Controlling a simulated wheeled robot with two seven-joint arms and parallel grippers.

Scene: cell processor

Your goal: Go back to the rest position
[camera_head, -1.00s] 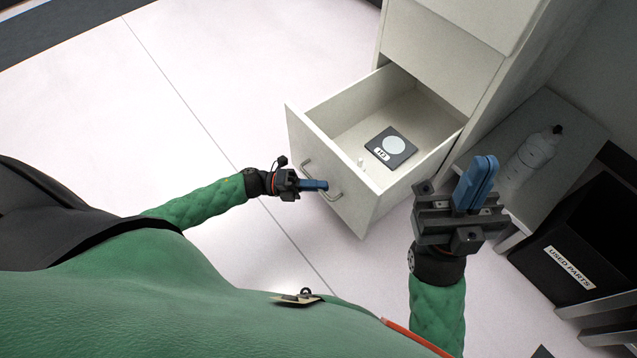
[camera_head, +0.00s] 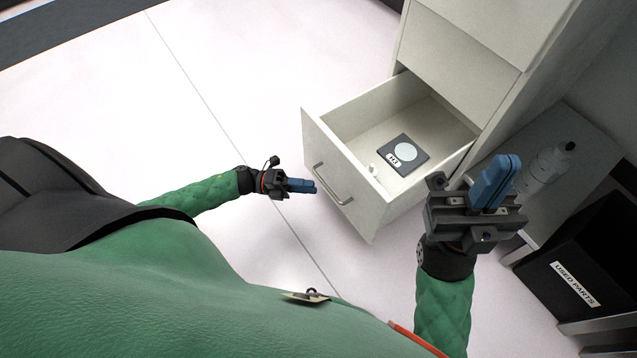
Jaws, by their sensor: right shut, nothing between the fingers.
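My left gripper (camera_head: 303,186) is over the floor, just left of the handle (camera_head: 330,186) of an open drawer (camera_head: 345,205). A gap shows between its blue fingers and the handle. The fingers look close together and I see nothing held, but the side-on view does not show whether they are shut. My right gripper (camera_head: 495,182) is at the right, in front of the cabinet's lower side. Its blue fingers are together with nothing between them.
The drawer of the white cabinet (camera_head: 455,50) holds a dark square part (camera_head: 416,167) with a pale disc and a label. A bottle (camera_head: 545,168) stands behind my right gripper. A black "USED PARTS" bin (camera_head: 535,270) is at the lower right. The floor (camera_head: 250,70) at left is clear.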

